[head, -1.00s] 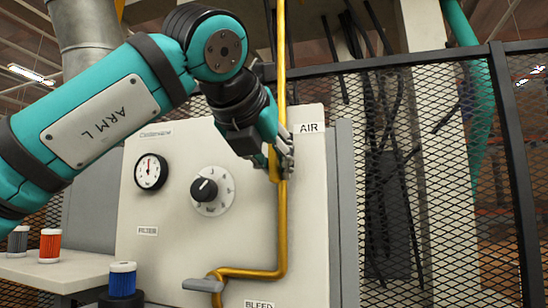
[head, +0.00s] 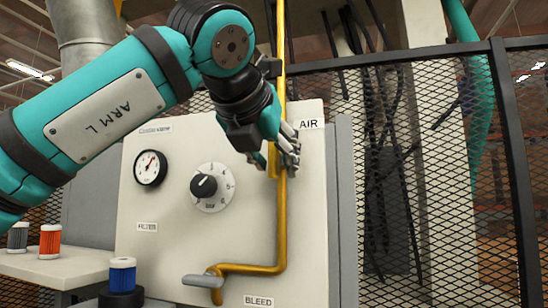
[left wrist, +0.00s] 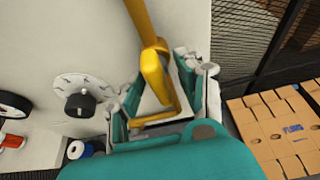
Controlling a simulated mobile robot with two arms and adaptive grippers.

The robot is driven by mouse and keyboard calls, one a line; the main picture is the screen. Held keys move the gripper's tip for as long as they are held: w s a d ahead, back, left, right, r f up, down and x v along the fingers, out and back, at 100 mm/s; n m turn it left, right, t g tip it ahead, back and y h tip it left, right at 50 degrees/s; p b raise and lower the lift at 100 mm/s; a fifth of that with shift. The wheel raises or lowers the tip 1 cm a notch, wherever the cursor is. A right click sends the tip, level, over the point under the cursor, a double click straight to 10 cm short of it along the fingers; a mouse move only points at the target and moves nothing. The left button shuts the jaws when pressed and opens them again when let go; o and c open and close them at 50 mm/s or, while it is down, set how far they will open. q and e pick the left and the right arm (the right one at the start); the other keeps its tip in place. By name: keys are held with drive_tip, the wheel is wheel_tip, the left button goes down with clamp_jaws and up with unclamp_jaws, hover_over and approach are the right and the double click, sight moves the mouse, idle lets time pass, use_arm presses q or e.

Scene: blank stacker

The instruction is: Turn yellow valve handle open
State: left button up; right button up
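The yellow valve handle (left wrist: 152,72) sits on the yellow pipe (head: 281,220) by the AIR label (head: 311,124). In the head view the handle (head: 272,160) shows only in part, behind my left gripper (head: 276,158), and lies roughly along the upright pipe. In the left wrist view the left gripper (left wrist: 160,100) has its fingers spread on both sides of the handle, with gaps beside it. The gauge (head: 150,169) needle points up and to the right. My right gripper is not in view.
A black knob dial (head: 204,187) is on the panel (head: 170,255). A grey lever (head: 203,281) sits low by the BLEED label (head: 258,301). Filters, one orange (head: 50,241) and one blue (head: 122,275), stand left. A mesh fence (head: 440,190) is at right; cardboard boxes (left wrist: 272,125) show in the wrist view.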

use_arm(q)
drive_tip(key=shift+s+a+r, duration=0.15)
drive_tip(key=shift+s+r, duration=0.15)
drive_tip(key=shift+s, duration=0.15)
drive_tip(key=v, duration=1.1)
drive_tip(key=shift+f, duration=0.1)
